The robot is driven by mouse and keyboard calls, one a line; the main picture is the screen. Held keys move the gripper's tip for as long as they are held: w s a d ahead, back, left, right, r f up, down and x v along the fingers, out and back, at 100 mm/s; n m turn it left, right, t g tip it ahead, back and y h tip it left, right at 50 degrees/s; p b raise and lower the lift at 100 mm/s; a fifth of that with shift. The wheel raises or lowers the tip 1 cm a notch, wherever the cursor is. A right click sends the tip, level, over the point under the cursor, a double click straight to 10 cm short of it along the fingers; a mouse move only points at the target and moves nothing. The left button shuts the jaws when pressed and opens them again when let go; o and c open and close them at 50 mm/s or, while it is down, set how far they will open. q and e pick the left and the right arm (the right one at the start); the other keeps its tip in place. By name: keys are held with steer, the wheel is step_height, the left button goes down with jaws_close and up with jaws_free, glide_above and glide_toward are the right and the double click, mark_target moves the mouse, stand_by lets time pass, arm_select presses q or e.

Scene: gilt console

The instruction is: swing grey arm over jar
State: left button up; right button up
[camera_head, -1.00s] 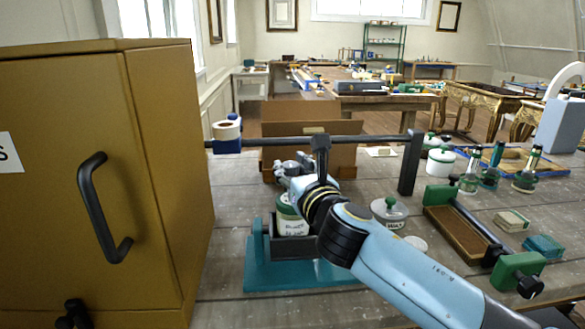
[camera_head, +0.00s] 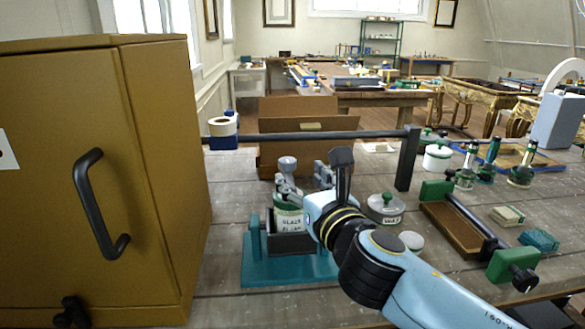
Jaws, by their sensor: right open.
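A dark grey horizontal arm (camera_head: 290,136) runs from an upright post (camera_head: 406,160) on the right toward the tan cabinet. It passes behind my right gripper and the jar. The white jar (camera_head: 289,218), with green and a partly readable black label, stands in a dark holder on a teal stand (camera_head: 290,272). A pale grey knob-like piece (camera_head: 287,163) shows above the jar; what it joins is unclear. My right gripper (camera_head: 305,183) is open, its fingers spread near the jar's top and in front of the grey arm. Whether it touches either is unclear. My left gripper is out of view.
A tan cabinet (camera_head: 165,180) with a black handle fills the left. A cardboard box (camera_head: 310,125) and tape roll (camera_head: 222,126) are behind. A lidded tin (camera_head: 384,209), white pot (camera_head: 438,158), green-ended clamp frame (camera_head: 460,229) and several bottles crowd the right.

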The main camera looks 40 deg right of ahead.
steer(key=v, duration=0.5)
stand_by(0.5)
